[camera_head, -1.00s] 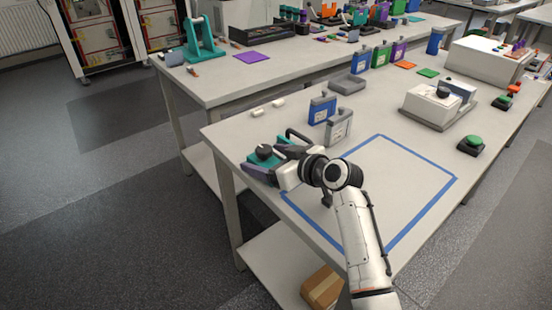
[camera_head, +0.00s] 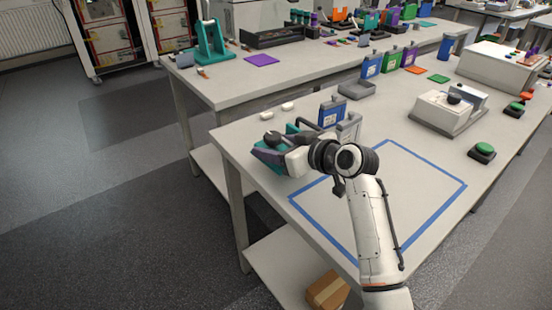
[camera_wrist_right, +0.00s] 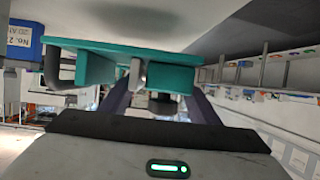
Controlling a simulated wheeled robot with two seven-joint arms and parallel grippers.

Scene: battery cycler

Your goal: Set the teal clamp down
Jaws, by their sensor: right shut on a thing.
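The teal clamp (camera_head: 262,157) is at the near table's left edge in the head view, with a black knob (camera_head: 270,139) and a dark handle. My right gripper (camera_head: 282,157) is shut on it, with the arm reaching in from the lower right. In the right wrist view the clamp's flat teal plate (camera_wrist_right: 130,47) spans the top, and a teal block sits between the two dark fingers (camera_wrist_right: 160,100). I cannot tell whether the clamp touches the table. My left gripper is not in view.
A blue box (camera_head: 332,112) and a grey box (camera_head: 349,128) stand close behind the gripper. Two small white pieces (camera_head: 277,111) lie near the table's back-left edge. The blue tape square (camera_head: 443,202) encloses clear tabletop on the right. A white device (camera_head: 440,111) stands beyond it.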

